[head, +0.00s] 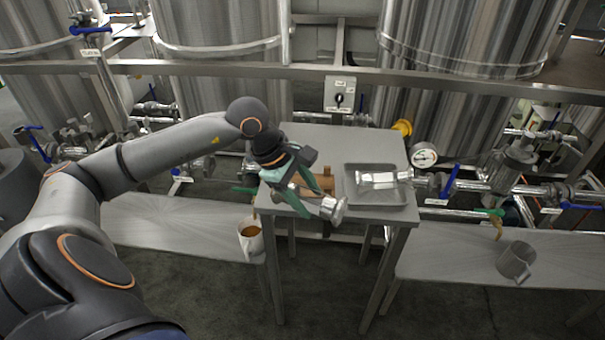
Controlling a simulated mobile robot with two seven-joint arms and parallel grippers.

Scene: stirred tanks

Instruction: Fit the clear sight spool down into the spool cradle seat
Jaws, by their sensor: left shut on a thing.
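My left gripper (306,194) is over the front left of the small steel table, fingers pointing down and to the right. It is shut on the clear sight spool (333,208), which is tilted, with a shiny flanged end showing at lower right. The fingers hide most of its body, so I cannot see its clear part. A brown block, which looks like the spool cradle (325,181), is just behind the held spool, partly hidden by the gripper. I cannot tell whether they touch. The seat itself is not clearly visible. My right gripper is not in view.
A steel tray (410,196) holding a shiny flanged spool (378,181) is on the table (310,137), right of the cradle. A pressure gauge (424,155) and pipes are near its right edge. A jug (250,238) of brown liquid is at lower left. The table's back left is clear.

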